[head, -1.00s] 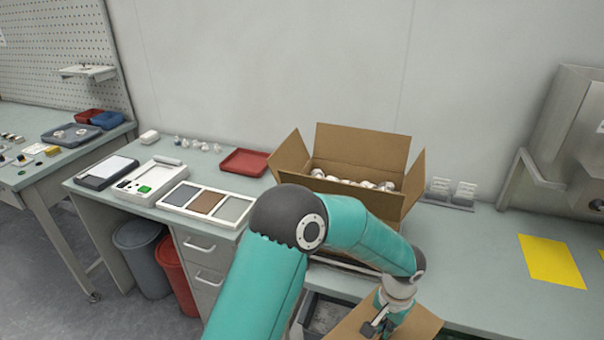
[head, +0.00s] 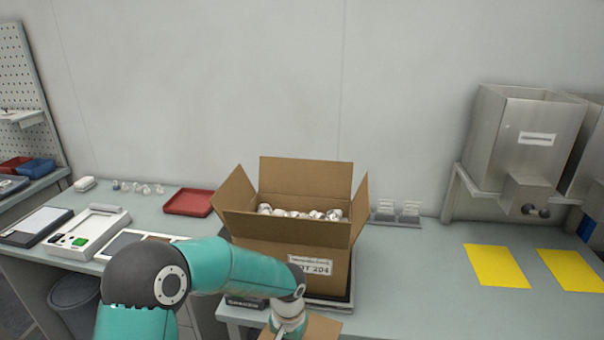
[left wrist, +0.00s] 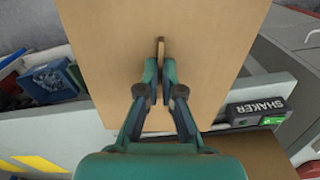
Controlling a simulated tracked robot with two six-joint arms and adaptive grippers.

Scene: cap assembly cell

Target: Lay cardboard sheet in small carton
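The small carton (head: 275,243) stands open on the bench with its flaps spread. White caps (head: 300,212) lie inside it, and its front label ends in "204". The brown cardboard sheet (head: 318,327) shows at the bottom edge of the head view, in front of and below the carton. It fills the upper middle of the left wrist view (left wrist: 110,60). My left gripper (left wrist: 160,68) is shut on a small upright tab of the sheet. In the head view the fingers are cut off by the lower edge. My right gripper is in neither view.
A shaker control box (left wrist: 258,110) sits right of the sheet in the left wrist view. A red tray (head: 189,202) lies left of the carton, a grey rack (head: 397,214) right of it. Yellow mats (head: 497,265) and steel hoppers (head: 520,140) are farther right. Bench between carton and mats is clear.

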